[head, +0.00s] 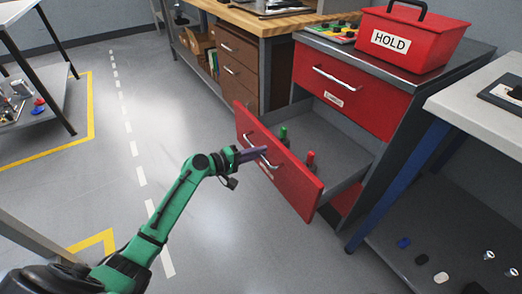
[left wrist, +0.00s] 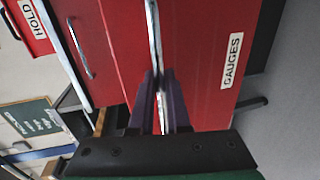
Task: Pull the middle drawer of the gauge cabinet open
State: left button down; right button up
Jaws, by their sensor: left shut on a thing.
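The gauge cabinet (head: 378,150) is grey with red drawers, at the right of the head view. Its middle drawer (head: 300,185) stands well open, its red front far out from the cabinet. Inside lie a green-handled thing (head: 283,135) and a red-handled thing (head: 310,160). My left gripper (head: 262,152) is shut on the bar handle of this drawer. In the left wrist view the purple fingers (left wrist: 160,98) close around the handle (left wrist: 153,35), beside a white GAUGES label (left wrist: 231,60). The top drawer (head: 350,85) is shut. My right gripper is out of view.
A red HOLD box (head: 415,40) and a tray of coloured knobs (head: 332,32) sit on the cabinet top. A brown drawer unit (head: 238,70) stands to the left. A pale bench (head: 490,105) stands at the right. The floor left of the drawer is clear.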

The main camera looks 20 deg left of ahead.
pick_arm(q)
jog(key=shift+s+a, duration=0.15)
jog(key=shift+s, duration=0.1)
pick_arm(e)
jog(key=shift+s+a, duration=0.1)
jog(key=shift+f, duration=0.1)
pick_arm(q)
jog(key=c, duration=0.9)
grip_release()
jog(key=p+v, duration=0.1)
jog(key=v, duration=1.3)
jog(key=shift+s+a, duration=0.15)
jog(key=shift+s, duration=0.1)
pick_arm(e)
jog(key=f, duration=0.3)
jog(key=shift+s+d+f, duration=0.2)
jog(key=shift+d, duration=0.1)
